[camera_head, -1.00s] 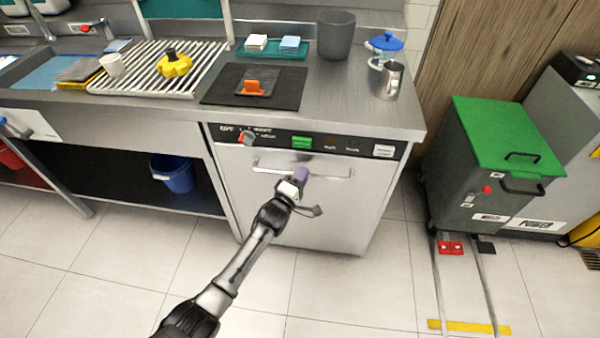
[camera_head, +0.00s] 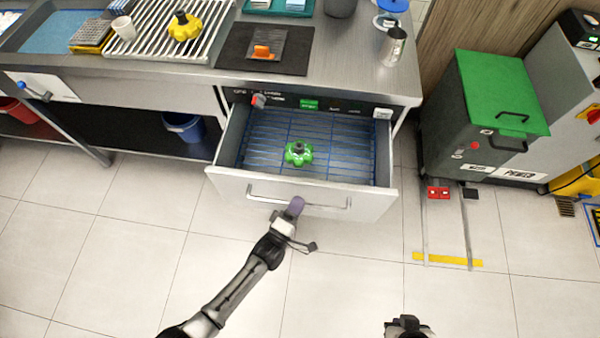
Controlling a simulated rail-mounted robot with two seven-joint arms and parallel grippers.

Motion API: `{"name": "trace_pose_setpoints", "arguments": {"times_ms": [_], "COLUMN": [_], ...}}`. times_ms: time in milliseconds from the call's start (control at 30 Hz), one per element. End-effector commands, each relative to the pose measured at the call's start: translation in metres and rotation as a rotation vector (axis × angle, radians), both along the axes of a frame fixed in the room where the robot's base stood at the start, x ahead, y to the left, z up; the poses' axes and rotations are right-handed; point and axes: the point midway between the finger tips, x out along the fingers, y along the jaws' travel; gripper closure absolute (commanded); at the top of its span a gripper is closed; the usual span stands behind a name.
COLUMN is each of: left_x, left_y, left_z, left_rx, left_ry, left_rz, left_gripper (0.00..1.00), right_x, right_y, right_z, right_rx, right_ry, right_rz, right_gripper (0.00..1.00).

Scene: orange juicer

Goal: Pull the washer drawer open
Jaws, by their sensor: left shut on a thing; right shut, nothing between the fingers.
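The washer drawer (camera_head: 230,184) is pulled out from under the steel counter. Its inside shows a blue wire rack (camera_head: 345,150) with a green knob-shaped part (camera_head: 299,153) on it. A long bar handle (camera_head: 335,209) runs across the drawer front. My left gripper (camera_head: 295,207) is shut on the handle near its middle; its fingers partly hide the bar. My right gripper (camera_head: 408,326) is low at the bottom edge, over the floor, away from the drawer; only a small part of it shows.
The counter above holds a dark mat (camera_head: 232,55) with an orange piece (camera_head: 263,52), a yellow knob-shaped part (camera_head: 185,26) and a metal pitcher (camera_head: 392,47). A green-lidded bin (camera_head: 500,90) stands to the right. A blue bucket (camera_head: 184,127) sits under the counter.

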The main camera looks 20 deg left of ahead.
Motion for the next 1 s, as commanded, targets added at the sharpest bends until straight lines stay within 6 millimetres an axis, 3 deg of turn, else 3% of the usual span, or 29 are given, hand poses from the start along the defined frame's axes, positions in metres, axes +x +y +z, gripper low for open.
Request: {"name": "trace_pose_setpoints", "arguments": {"times_ms": [33, 200, 400, 700, 1000], "left_x": [-0.014, -0.051, -0.082, -0.102, -0.105], "left_y": [-0.002, -0.007, -0.011, -0.014, -0.014], "left_z": [0.006, 0.005, 0.003, 0.002, 0.002], "left_rx": [-0.001, -0.002, -0.002, 0.000, 0.000], "left_ry": [-0.002, -0.003, -0.004, -0.006, -0.006], "left_rz": [-0.001, -0.001, -0.001, -0.001, -0.001], "left_gripper": [1.00, 1.00, 1.00, 1.00, 1.00], "right_x": [0.000, 0.000, 0.000, 0.000, 0.000], "right_y": [0.000, 0.001, 0.002, 0.003, 0.003], "right_z": [0.010, 0.021, 0.029, 0.034, 0.034], "right_rx": [0.000, 0.004, 0.008, 0.011, 0.009], "right_ry": [0.000, 0.001, 0.000, 0.001, 0.001], "right_rz": [-0.001, -0.002, -0.006, -0.007, -0.006], "right_gripper": [1.00, 1.00, 1.00, 1.00, 1.00]}}
